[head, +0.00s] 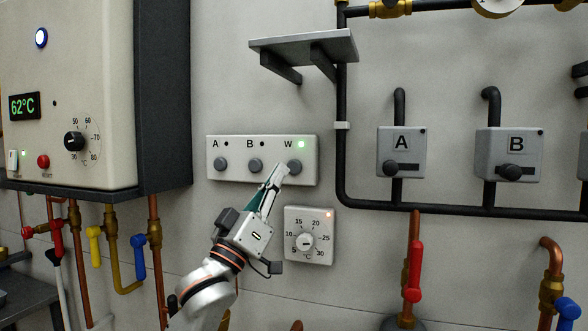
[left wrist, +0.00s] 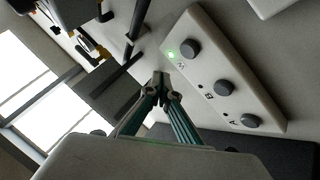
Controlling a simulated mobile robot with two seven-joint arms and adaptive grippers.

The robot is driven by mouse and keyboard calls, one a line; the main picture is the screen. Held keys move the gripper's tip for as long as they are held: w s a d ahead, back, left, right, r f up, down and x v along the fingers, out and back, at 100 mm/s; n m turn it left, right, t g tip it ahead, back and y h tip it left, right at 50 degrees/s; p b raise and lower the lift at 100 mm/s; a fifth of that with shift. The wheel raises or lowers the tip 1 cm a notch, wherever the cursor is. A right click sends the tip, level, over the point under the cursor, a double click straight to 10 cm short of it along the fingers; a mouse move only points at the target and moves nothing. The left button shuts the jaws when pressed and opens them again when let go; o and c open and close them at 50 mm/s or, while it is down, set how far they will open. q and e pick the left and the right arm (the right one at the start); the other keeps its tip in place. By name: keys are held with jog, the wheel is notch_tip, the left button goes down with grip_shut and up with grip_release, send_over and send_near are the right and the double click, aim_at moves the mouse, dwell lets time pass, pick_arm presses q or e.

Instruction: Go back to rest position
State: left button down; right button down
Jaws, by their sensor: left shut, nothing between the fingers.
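My left gripper (head: 276,176) is shut and empty. Its fingertips are at the W button (head: 294,167) on the white wall panel (head: 262,178) in the head view; I cannot tell there whether they touch. The panel has buttons A (head: 221,165), B (head: 255,166) and W, and the lamp by W (head: 301,144) glows green. In the left wrist view the closed fingertips (left wrist: 159,78) appear apart from the W button (left wrist: 190,49), with the panel to their right. My right gripper is not in view.
A thermostat (head: 308,253) with a lit orange lamp is just below the panel, close to my left gripper. A grey shelf (head: 305,48) juts out above. A boiler (head: 70,95) reading 62°C hangs at the left. Valve boxes A (head: 401,145) and B (head: 509,148) and pipes are at the right.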

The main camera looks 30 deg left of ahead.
pick_arm(q)
jog(key=shift+y, duration=0.3)
jog(key=w+f+g, duration=0.1)
jog(key=f, duration=0.5)
jog(key=w+d+f+m+g+y, duration=0.1)
jog(key=f+g, duration=0.1)
jog(key=f, duration=0.4)
jog(key=w+f+m+g+y, duration=0.1)
jog(key=f+g, duration=0.1)
jog(key=f, duration=0.4)
jog(key=shift+d, duration=0.25)
jog(key=s+f+m+g+y, duration=0.25)
jog(key=f+g, duration=0.25)
jog(key=f, duration=1.2)
jog(key=s+f+m+g+y, duration=0.2)
jog(key=s+f+m+g, duration=0.55)
jog(key=s+f, duration=1.65)
jog(key=w+d+f+n+t+h, duration=0.2)
jog(key=d+f+n+h, duration=0.2)
jog(key=d+f, duration=0.9)
jog(key=shift+d+n+h, duration=0.3)
jog(key=shift+d+h, duration=0.8)
jog(key=shift+h, duration=0.65)
